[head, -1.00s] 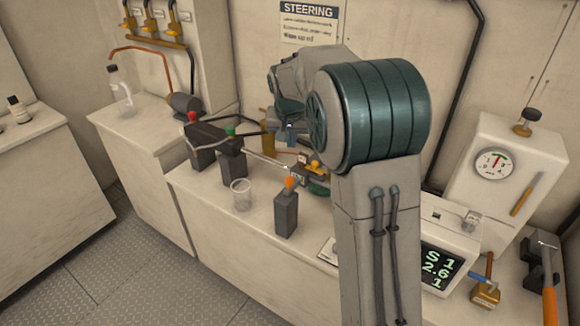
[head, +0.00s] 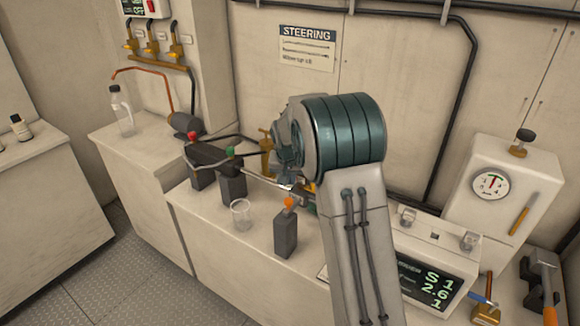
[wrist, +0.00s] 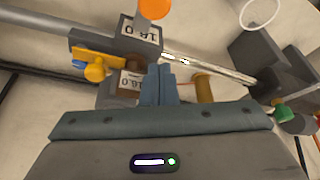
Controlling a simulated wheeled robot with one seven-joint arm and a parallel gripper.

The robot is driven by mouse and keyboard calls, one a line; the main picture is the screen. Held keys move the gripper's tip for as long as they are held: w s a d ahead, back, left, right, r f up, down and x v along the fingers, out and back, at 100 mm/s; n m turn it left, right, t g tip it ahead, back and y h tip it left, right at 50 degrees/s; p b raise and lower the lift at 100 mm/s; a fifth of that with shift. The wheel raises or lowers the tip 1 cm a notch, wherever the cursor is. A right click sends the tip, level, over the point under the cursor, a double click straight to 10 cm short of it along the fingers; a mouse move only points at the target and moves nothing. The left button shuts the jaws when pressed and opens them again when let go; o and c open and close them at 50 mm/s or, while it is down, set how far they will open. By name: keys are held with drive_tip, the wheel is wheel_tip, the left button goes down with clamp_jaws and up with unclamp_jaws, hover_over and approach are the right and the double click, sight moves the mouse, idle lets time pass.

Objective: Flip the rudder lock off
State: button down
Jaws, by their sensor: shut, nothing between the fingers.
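No part is readably labelled as the rudder lock. A yellow lever with a round orange-yellow knob (wrist: 95,62) sits on a grey block at the left in the wrist view. My gripper (wrist: 158,72) is shut and empty, its fingertips just right of that lever and over a block marked 16.0 (wrist: 134,82). I cannot tell whether the fingers touch anything. A steel rod (wrist: 212,69) runs beyond them to the right. In the head view my arm hides the lever and most of the gripper.
A dark post with an orange knob (head: 286,236) and a clear beaker (head: 241,214) stand near the bench front. Posts with red (head: 193,136) and green (head: 231,152) knobs stand left. A display box (head: 437,280) and a gauge box (head: 495,180) stand right.

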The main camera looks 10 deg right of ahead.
sight(291, 203)
drive_tip(key=shift+s+a+f+p, duration=0.15)
drive_tip(key=shift+s+a+f, duration=0.1)
drive_tip(key=shift+s, duration=0.3)
drive_tip(key=shift+s+a+f+p, duration=0.1)
drive_tip(key=shift+s+f+p, duration=0.15)
drive_tip(key=shift+s, duration=0.35)
drive_tip(key=shift+s+a+f+p, duration=0.1)
drive_tip(key=shift+s+a+f, duration=0.15)
drive_tip(key=shift+s, duration=0.3)
